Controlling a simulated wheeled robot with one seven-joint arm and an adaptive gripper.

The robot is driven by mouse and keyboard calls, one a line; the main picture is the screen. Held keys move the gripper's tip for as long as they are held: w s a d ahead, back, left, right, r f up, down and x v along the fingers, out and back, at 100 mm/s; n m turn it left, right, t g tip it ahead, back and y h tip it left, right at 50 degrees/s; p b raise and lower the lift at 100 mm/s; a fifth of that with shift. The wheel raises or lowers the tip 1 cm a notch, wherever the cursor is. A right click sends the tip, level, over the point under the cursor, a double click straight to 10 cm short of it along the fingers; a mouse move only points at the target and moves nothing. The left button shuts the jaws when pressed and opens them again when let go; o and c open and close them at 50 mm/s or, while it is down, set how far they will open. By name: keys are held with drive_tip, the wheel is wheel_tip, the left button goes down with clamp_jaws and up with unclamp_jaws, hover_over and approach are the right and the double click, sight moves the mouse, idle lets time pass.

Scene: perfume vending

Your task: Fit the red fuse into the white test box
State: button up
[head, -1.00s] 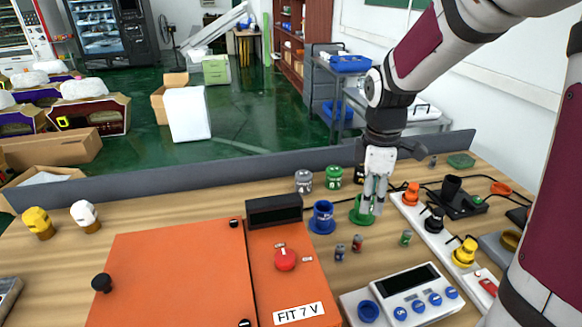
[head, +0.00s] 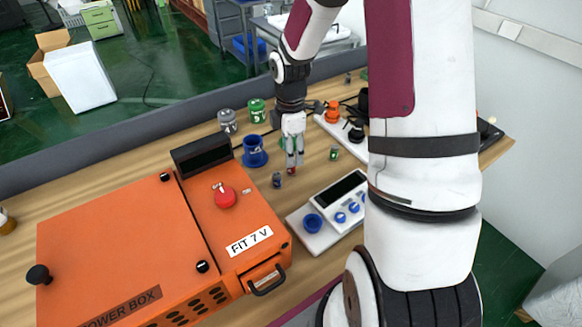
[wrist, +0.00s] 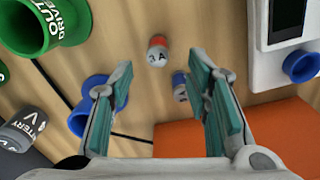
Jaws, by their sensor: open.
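The red fuse (wrist: 157,52), a small cylinder with a red end and a grey body marked 3A, stands on the wooden table in the wrist view. My gripper (wrist: 163,82) is open and empty, and the fuse shows beyond the gap between its fingertips. In the head view my gripper (head: 292,163) hangs low over the table, and the red fuse is largely hidden by the fingers. The white test box (head: 308,228) has a dark display, blue knobs and a round blue socket (head: 313,223). In the wrist view the box (wrist: 262,72) is at the upper right.
A blue fuse (wrist: 180,86) stands close beside the red one, near my right finger. A green fuse (head: 334,153) is farther right. A blue cup (head: 255,152) stands left of my gripper. The large orange power box (head: 110,250) fills the lower left.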

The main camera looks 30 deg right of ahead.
drive_tip(key=shift+d+f, duration=0.15)
drive_tip(key=shift+f, duration=1.15)
drive_tip(key=shift+d+f, duration=0.1)
drive_tip(key=shift+f, duration=1.2)
clamp_jaws()
